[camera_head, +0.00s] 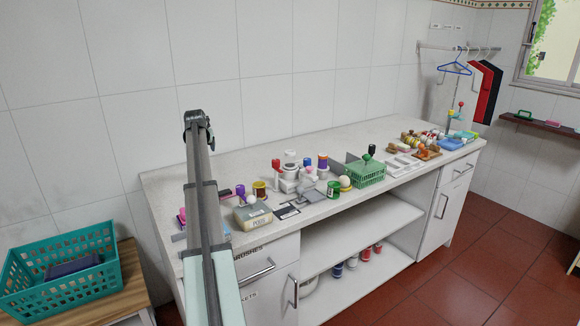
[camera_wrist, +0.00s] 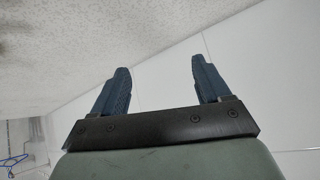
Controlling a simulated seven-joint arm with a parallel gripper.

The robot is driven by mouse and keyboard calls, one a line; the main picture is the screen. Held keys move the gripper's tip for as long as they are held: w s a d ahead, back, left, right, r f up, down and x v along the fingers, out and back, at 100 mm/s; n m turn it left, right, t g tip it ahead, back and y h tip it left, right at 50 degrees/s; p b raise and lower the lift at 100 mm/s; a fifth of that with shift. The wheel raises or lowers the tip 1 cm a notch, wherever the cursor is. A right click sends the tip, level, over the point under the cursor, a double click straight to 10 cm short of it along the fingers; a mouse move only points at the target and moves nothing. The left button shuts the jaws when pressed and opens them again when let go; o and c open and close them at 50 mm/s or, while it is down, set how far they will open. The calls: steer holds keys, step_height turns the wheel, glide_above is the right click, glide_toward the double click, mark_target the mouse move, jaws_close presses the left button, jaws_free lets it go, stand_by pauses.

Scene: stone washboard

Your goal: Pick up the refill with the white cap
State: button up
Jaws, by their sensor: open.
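I cannot tell for sure which item is the refill with the white cap; the small items on the counter (camera_head: 250,160) are too small to read. Among them are a red-topped white piece (camera_head: 276,167), a white cylinder (camera_head: 290,157) and a red and purple cylinder (camera_head: 322,163). A green jar (camera_head: 333,189) stands near the front edge. My gripper (camera_wrist: 162,82) is open and empty in the wrist view, with wall and ceiling behind it. In the head view my arm rises in front of the counter, with its end well above the top and away from the items.
A green basket (camera_head: 368,174) stands mid-counter, and a cream box (camera_head: 252,217) sits near the left front edge. Several objects crowd the right end. A teal crate (camera_head: 62,290) stands on a wooden stand at left. The counter's back strip is fairly clear.

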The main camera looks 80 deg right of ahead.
steer(key=s+d+r+m+g+y, duration=0.1)
steer(key=s+d+r, duration=0.1)
steer(key=s, duration=0.6)
steer(key=s+d+r+g, duration=0.1)
steer(key=s+r, duration=0.1)
steer(key=s, duration=0.6)
steer(key=g+y, duration=0.1)
steer(key=y, duration=0.1)
glide_toward(290, 152)
steer(key=shift+m, duration=0.4)
steer(key=x, duration=0.5)
steer(key=shift+w+f, duration=0.35)
steer(key=shift+s+x, duration=0.15)
steer(key=shift+x, duration=1.2)
steer(key=shift+s+x, duration=0.15)
steer(key=shift+x, duration=1.15)
steer(key=c, duration=1.1)
